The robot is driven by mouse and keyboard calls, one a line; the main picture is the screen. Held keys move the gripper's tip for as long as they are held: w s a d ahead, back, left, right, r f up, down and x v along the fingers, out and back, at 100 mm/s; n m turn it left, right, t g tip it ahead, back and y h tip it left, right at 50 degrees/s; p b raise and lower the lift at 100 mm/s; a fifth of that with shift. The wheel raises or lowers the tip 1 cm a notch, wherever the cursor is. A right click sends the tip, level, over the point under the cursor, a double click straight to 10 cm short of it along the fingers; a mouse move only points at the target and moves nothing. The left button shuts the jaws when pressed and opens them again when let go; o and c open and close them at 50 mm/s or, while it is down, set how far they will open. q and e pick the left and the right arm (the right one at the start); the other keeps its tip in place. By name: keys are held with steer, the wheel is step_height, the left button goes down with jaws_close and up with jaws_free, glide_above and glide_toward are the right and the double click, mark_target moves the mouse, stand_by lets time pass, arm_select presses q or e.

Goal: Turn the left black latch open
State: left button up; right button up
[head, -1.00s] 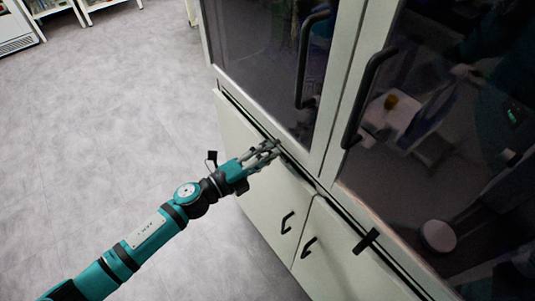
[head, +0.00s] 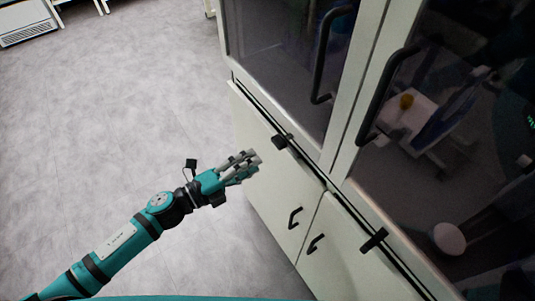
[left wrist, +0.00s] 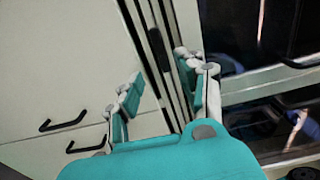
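The left black latch (head: 281,141) sits on the seam between the upper glass door and the lower left door of the pale cabinet. Its exact angle is hard to tell. My left gripper (head: 250,165) is in front of the lower left door, just left of and below the latch, apart from it in the head view. In the left wrist view, its fingers (left wrist: 160,88) are spread with nothing between them. A dark piece on the seam (left wrist: 154,48), probably this latch, shows beyond the fingers there. My right gripper is not in view.
A second black latch (head: 371,240) lies across the seam farther right. Black handles stand out from the glass doors (head: 330,55) and the lower doors (head: 294,218). Grey floor (head: 110,120) left of the cabinet is free.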

arm_select(q)
steer(key=shift+v, duration=1.6)
